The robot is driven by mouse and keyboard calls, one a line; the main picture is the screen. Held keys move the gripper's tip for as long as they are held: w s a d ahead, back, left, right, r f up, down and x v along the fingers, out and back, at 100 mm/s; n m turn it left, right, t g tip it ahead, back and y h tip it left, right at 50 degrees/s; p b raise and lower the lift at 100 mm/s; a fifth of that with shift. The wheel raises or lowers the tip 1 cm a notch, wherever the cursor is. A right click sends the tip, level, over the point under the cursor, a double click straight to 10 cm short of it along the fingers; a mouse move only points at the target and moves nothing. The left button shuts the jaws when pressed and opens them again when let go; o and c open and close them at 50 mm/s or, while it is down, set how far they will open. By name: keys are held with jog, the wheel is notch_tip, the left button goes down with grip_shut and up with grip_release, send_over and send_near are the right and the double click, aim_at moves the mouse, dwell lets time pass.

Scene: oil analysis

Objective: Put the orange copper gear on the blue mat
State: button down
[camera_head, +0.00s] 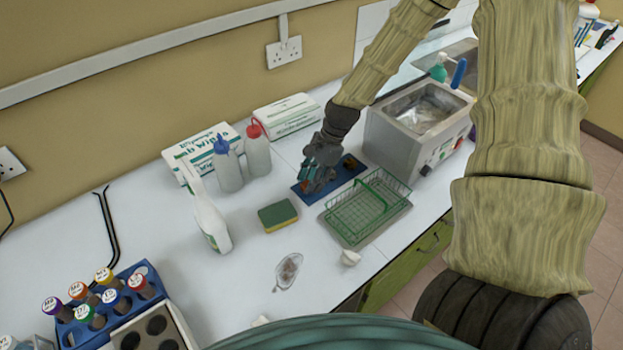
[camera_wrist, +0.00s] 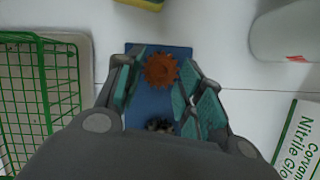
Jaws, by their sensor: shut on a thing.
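The orange copper gear (camera_wrist: 161,71) is between the fingertips of my gripper (camera_wrist: 158,75) in the wrist view, with its toothed round face showing. My gripper is shut on it. In the head view my gripper (camera_head: 317,172) points down over the left part of the blue mat (camera_head: 333,181) and largely hides the gear. The mat also shows behind the gear in the wrist view (camera_wrist: 147,104). I cannot tell whether the gear touches the mat. A small dark part (camera_wrist: 159,125) lies on the mat, close to my gripper's palm in the wrist view.
A green wire basket (camera_head: 368,207) stands right of the mat on a grey tray. A metal bath (camera_head: 415,125) stands behind it. A sponge (camera_head: 278,215), wash bottles (camera_head: 228,168) and glove boxes (camera_head: 288,115) are to the left and back. The front-left bench has some free room.

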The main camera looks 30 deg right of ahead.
jog(key=shift+f, duration=0.5)
jog(key=shift+f, duration=0.2)
jog(key=c, duration=1)
grip_release()
jog(key=shift+s, duration=0.1)
jog(key=shift+c, duration=0.2)
jog(key=shift+o, duration=0.6)
jog(key=shift+f, duration=0.15)
jog(key=b+v, duration=0.2)
jog(key=v, duration=1)
jog(key=shift+r, duration=0.35)
